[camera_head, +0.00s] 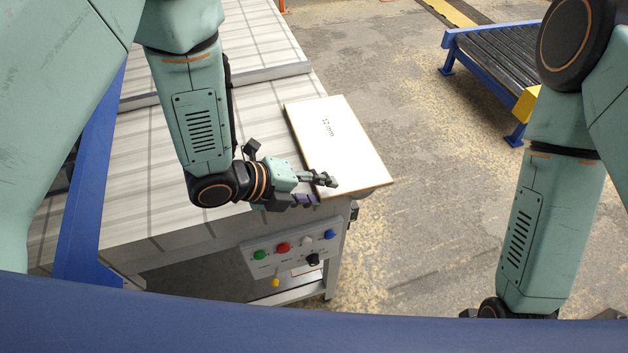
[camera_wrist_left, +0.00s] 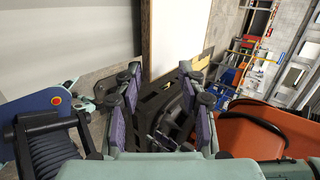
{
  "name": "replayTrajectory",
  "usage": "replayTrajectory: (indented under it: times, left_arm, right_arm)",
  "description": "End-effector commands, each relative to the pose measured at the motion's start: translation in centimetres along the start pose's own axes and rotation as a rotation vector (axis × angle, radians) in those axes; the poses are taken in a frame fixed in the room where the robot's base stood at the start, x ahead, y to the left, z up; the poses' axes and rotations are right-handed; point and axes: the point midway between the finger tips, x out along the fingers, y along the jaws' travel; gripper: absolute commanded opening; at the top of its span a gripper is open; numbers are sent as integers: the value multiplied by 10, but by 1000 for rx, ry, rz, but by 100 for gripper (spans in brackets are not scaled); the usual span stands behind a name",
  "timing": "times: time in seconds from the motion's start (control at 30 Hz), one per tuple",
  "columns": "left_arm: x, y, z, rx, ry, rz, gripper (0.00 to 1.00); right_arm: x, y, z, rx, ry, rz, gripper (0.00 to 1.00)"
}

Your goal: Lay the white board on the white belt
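The white board (camera_head: 345,140), marked "12 mm" and with pale wooden edges, lies flat at the right side of the white belt (camera_head: 255,105). Its right part reaches past the belt's right edge. My left gripper (camera_head: 312,189) is at the board's near left corner, with one finger overlapping that corner in the picture. In the left wrist view the two fingers (camera_wrist_left: 160,95) stand wide apart, and the board (camera_wrist_left: 178,35) shows beyond and between them. Contact cannot be told. My right arm comes in from the right; its gripper is out of view.
A panel with coloured buttons (camera_head: 293,252) is on the front of the belt's frame. A blue-framed roller conveyor (camera_head: 497,60) stands at the back right. Open concrete floor (camera_head: 430,210) lies to the right of the belt. A raised grey bar (camera_head: 245,77) crosses the belt.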

Motion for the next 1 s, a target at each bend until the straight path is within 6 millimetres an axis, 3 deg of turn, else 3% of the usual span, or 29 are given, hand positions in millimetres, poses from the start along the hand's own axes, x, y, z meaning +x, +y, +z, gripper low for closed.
replayTrajectory:
  times: [1.0]
  left_arm:
    - [-8,-4,0,1,9,336,40]
  right_arm:
    - [-73,0,0,0,0,0,40]
